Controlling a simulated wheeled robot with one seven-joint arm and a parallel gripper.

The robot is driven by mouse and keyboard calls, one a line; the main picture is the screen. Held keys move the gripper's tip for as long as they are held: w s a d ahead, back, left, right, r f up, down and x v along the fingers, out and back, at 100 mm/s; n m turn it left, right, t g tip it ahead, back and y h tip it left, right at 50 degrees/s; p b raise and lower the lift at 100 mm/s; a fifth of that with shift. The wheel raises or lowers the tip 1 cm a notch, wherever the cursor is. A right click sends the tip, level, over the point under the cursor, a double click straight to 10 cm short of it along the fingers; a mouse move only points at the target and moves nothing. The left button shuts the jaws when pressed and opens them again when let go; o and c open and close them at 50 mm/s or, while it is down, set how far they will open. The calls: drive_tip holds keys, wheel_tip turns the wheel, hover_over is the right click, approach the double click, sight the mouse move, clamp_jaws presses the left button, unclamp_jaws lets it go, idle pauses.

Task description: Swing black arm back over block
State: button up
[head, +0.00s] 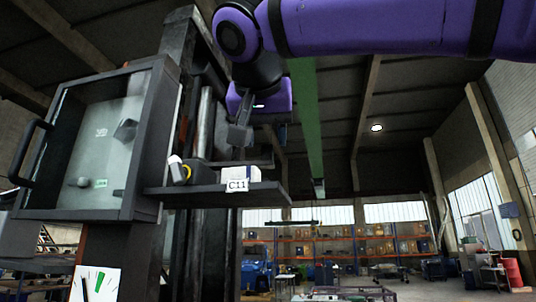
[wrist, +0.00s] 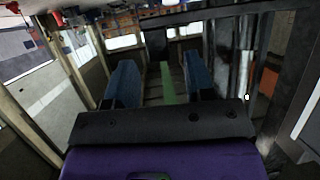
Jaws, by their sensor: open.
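My gripper (head: 262,136) is high in the head view, in front of the dark upright column and above a black horizontal ledge. In the wrist view its two blue fingers (wrist: 160,85) stand wide apart with nothing between them. The black ledge (head: 265,192) juts to the right from the column. I cannot tell whether this ledge is the task's black arm. A small white block (head: 228,172) labelled C11 sits on the ledge, below my gripper and apart from it. No other block is clearly visible.
A glass-fronted cabinet (head: 100,140) with a black handle (head: 30,150) stands left, close to the ledge. The dark column (head: 180,50) rises behind. Open air lies right of the ledge. Shelving (head: 340,250) and a red drum (head: 512,272) are far back.

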sight(268, 154)
drive_tip(key=shift+x, duration=2.6)
drive_tip(key=shift+c, duration=0.5)
drive_tip(key=shift+s, duration=0.1)
clamp_jaws()
